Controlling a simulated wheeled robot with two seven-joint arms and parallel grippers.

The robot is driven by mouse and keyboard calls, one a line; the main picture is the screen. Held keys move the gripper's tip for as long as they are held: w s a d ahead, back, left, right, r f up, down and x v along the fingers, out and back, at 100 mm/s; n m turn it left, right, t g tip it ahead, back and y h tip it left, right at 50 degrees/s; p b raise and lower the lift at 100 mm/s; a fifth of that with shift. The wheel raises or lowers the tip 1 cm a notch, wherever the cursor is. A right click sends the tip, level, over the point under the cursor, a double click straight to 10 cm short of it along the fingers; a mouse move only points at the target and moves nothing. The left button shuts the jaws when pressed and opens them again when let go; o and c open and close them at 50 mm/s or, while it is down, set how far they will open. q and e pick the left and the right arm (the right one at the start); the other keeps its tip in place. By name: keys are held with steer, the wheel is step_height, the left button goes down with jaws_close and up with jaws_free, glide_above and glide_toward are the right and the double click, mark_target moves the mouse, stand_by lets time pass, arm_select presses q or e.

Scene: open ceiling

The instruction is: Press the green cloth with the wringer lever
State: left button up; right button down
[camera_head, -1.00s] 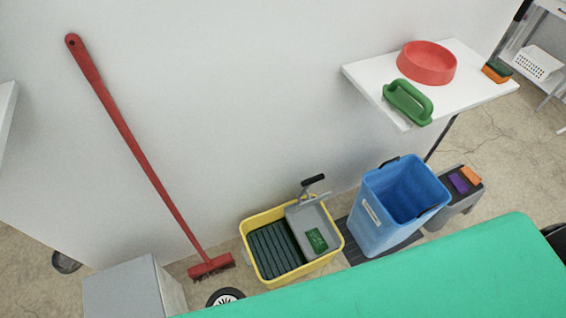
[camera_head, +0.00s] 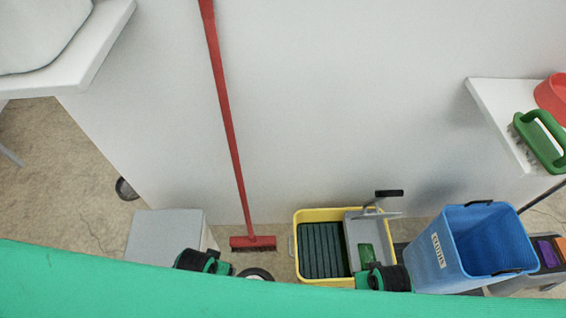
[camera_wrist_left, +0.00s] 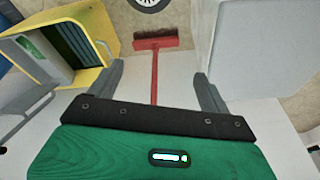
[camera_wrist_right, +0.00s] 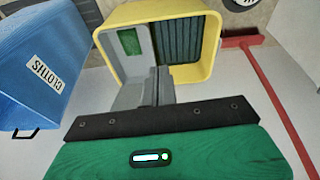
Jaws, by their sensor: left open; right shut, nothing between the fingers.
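The green cloth (camera_head: 367,257) lies in the grey wringer basket (camera_head: 357,229) on the right side of the yellow mop bucket (camera_head: 318,214). The wringer lever (camera_head: 389,193) has a black grip and stands up at the wall side of the basket. The cloth also shows in the right wrist view (camera_wrist_right: 130,41). My right gripper (camera_wrist_right: 160,70) is shut and empty, apart from the cloth, with the bucket beyond its fingertips. My left gripper (camera_wrist_left: 162,85) is open and empty, facing the broom and floor. Both grippers' fingertips are hidden in the head view.
A blue bin (camera_head: 452,250) stands close right of the yellow bucket. A red broom (camera_head: 228,110) leans on the wall to the left, beside a grey box (camera_head: 165,235). A shelf (camera_head: 497,115) with a green brush (camera_head: 540,140) juts out at right.

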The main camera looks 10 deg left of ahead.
arm_select(q)
steer(key=w+b+v, duration=0.2)
steer(key=b+v, duration=0.1)
steer(key=v, duration=0.4)
arm_select(e)
steer(key=w+a+r+n+y, duration=0.1)
steer(key=w+a+r, duration=0.2)
steer(key=w+r, duration=0.2)
steer(key=w+a+r+y, duration=0.1)
steer(key=w+a+r, duration=0.2)
steer(key=w+r, duration=0.2)
steer(key=w+d+g, duration=0.1)
steer(key=w+d, duration=0.1)
steer(key=w, duration=0.9)
arm_select(q)
step_height(320, 180, down, 17)
steer(key=s+d, duration=0.1)
steer(key=s, duration=0.1)
steer(key=shift+s+d+g, duration=0.25)
steer(key=shift+s+g, duration=0.15)
arm_select(e)
steer(key=w+d+r+m+g+h, duration=0.1)
steer(key=w+d+r, duration=0.3)
steer(key=w+d, duration=0.5)
steer(key=shift+w+d+m+h, duration=0.3)
steer(key=shift+w+h, duration=0.4)
steer(key=shift+w, duration=0.45)
